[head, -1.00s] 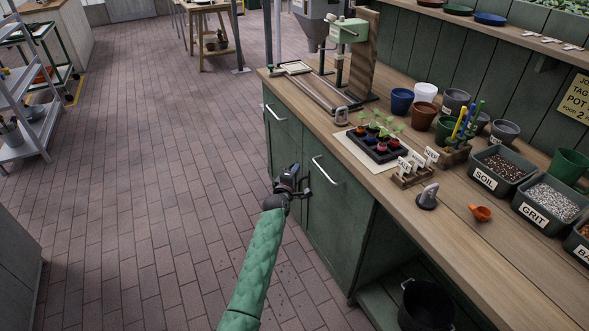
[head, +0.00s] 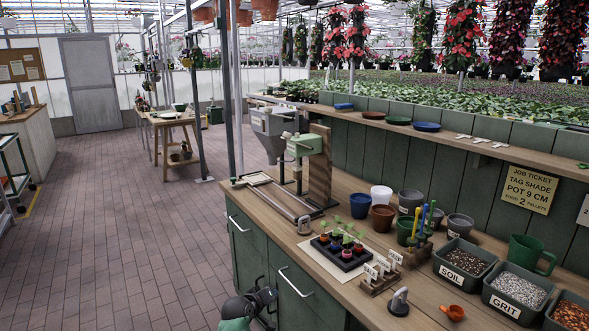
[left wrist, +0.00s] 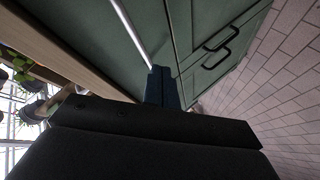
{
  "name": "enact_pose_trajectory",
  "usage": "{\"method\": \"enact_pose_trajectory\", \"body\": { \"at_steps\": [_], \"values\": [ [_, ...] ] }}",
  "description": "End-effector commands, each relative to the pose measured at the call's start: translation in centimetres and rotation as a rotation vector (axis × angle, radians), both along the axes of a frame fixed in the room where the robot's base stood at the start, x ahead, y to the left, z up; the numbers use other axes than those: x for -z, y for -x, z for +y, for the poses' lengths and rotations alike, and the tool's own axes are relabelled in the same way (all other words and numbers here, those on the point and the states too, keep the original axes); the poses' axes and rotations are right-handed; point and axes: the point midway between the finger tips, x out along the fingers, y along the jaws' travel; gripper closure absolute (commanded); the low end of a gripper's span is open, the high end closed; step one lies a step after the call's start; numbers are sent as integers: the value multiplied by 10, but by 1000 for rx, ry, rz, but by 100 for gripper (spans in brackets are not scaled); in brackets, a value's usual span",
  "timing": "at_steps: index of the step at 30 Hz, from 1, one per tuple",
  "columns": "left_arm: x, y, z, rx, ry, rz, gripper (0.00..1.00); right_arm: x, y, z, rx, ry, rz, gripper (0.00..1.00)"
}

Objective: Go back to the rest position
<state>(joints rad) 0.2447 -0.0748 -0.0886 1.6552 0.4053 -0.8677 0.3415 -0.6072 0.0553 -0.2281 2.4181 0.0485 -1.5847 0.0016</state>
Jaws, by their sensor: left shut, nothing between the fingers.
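My left gripper (head: 264,298) is low in the head view, in front of the green cabinet (head: 251,255) under the bench and just left of a pale bar handle (head: 295,283). It is shut and empty. In the left wrist view its dark fingertips (left wrist: 163,88) are together near the lower end of a bar handle (left wrist: 132,35); I cannot tell whether they touch it. My green left sleeve (head: 234,325) shows at the bottom edge. My right gripper is not in view.
The wooden bench top (head: 345,284) holds a seedling tray (head: 343,252), several pots, labelled bins such as soil (head: 464,263), an orange scoop (head: 452,312) and a green press (head: 304,146). The brick floor (head: 120,250) left of the cabinet is clear. A wooden table (head: 172,120) stands farther back.

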Motion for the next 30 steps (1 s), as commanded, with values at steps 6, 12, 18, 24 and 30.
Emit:
{"method": "enact_pose_trajectory", "body": {
  "at_steps": [6, 12, 18, 24, 30],
  "values": [
    [-38, 73, 12, 173, -337, 46, 100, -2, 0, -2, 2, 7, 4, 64],
    [-34, 180, 33, 285, -566, 157, 100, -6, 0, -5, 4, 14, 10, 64],
    [-23, 273, 49, 326, -660, 257, 100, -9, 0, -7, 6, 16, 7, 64],
    [-12, 350, 58, 338, -689, 316, 100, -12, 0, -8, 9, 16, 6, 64],
    [7, 420, 60, 370, -691, 374, 100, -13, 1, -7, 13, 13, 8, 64]
  ]
}}
